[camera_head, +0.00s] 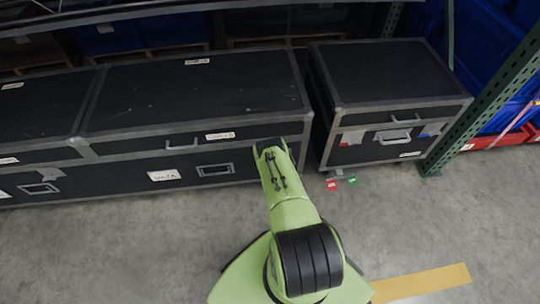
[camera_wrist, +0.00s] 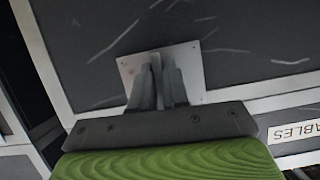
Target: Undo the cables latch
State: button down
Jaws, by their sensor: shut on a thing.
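My gripper (camera_wrist: 158,62) is shut on the cables latch, in front of a pale metal latch plate (camera_wrist: 192,70) on a dark scuffed panel. The fingers hide most of the latch, so its exact position cannot be told. A white label (camera_wrist: 295,131), partly cut off and reading "ABLES", lies on the case to the right. In the head view my arm reaches the front of the long black case (camera_head: 200,95), right of a white lid label (camera_head: 220,136). There my arm hides the fingertips and the latch.
Another black case (camera_head: 385,75) stands to the right, with a grey handle, red and green tags (camera_head: 341,183) by its foot. A green rack post (camera_head: 485,105) and blue bins (camera_head: 480,45) are beyond it. The concrete floor in front is clear, with a yellow stripe (camera_head: 420,283).

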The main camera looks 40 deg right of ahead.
dwell(0.5)
jog(key=c, duration=1.2)
grip_release()
jog(key=shift+c, duration=0.2)
